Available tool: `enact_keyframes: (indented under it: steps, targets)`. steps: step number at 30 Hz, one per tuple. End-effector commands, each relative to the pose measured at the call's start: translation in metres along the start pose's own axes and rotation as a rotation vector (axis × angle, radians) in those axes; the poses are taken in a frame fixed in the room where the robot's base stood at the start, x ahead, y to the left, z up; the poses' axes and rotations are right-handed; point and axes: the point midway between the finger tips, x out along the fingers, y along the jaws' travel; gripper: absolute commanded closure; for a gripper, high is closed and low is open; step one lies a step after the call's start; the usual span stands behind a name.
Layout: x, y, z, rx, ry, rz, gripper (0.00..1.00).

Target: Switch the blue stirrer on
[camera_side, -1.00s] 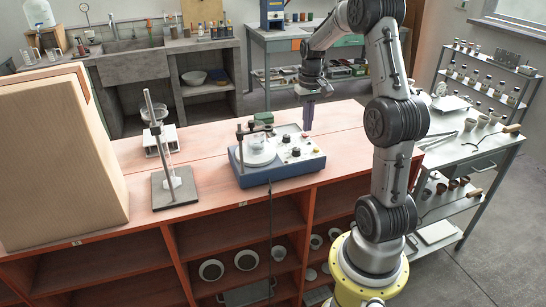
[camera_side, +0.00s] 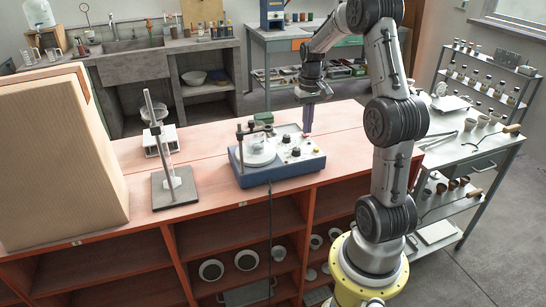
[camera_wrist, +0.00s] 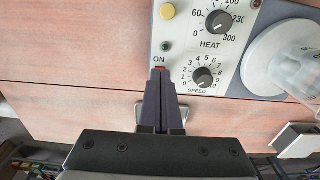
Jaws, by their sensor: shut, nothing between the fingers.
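The blue stirrer (camera_side: 268,172) stands on the red-topped bench, with a clear glass vessel (camera_side: 259,152) on its round white plate. In the wrist view its pale panel (camera_wrist: 185,55) carries a HEAT knob (camera_wrist: 219,22), a SPEED knob (camera_wrist: 204,78) pointing near 0, a yellow button (camera_wrist: 167,11) and a small dark green lamp (camera_wrist: 165,46). A red switch (camera_wrist: 160,68) shows just below the word ON. My gripper (camera_wrist: 160,76) is shut and empty, its fingertips at that switch and hiding most of it. I cannot tell whether they touch. In the side view my gripper (camera_side: 307,132) points down at the stirrer's far right edge.
A stand with a clear tube (camera_side: 174,180) and a large tan box (camera_side: 62,155) are to the left on the bench. A small green object (camera_side: 263,118) lies behind the stirrer. The bench top right of the stirrer is clear.

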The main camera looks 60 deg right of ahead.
Motion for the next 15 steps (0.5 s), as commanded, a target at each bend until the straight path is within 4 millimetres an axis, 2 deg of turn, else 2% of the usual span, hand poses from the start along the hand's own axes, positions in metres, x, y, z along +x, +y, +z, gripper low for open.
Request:
enact_keyframes:
  steps: [15]
  targets:
    - [0.0076, 0.0, 0.0005, 0.0, -0.002, 0.0, 1.0]
